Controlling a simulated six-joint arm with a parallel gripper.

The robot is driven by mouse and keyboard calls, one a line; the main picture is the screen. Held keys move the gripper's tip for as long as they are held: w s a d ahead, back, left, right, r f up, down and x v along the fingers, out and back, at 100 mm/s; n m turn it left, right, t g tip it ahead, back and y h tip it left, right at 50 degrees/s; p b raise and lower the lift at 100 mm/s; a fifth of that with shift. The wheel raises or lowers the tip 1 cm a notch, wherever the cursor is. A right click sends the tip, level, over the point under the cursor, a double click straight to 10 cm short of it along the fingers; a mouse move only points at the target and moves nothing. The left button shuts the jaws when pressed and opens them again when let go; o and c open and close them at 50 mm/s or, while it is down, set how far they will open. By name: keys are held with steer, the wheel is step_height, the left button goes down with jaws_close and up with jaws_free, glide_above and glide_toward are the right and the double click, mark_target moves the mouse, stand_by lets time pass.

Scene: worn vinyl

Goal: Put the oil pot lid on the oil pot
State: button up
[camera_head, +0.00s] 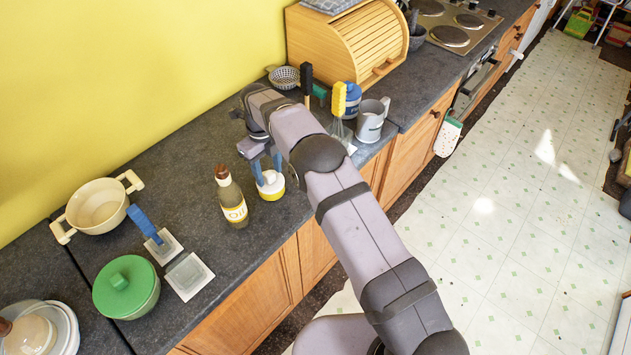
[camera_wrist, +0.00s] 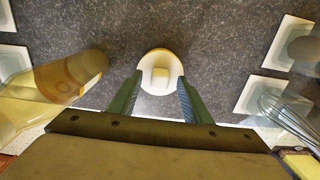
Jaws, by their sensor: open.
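A small round white-and-yellow piece (camera_head: 271,189) with a raised knob stands on the counter below my gripper (camera_head: 267,172). In the wrist view this piece (camera_wrist: 160,57) sits centred ahead of the fingertips, with open fingers on either side; I cannot tell if they touch it. I cannot tell for sure whether it is the oil pot lid or a lidded pot. A bottle marked OIL (camera_head: 235,210) with a brown top stands just left of it, and the bottle (camera_wrist: 55,85) also shows at the left of the wrist view. A cream two-handled pot (camera_head: 97,206) is open at the left.
A green lidded pot (camera_head: 126,288) stands at the front left. A grey mug (camera_head: 371,120) and a whisk (camera_head: 341,130) stand to the right. Counter behind the bottle is clear.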

steer(key=shift+r, duration=0.2)
stand_by(0.3)
steer(key=shift+r+p, duration=2.4)
steer(key=shift+r, duration=1.45)
step_height(320, 180, up, 7)
steer(key=b, duration=0.3)
steer(key=shift+r, duration=0.15)
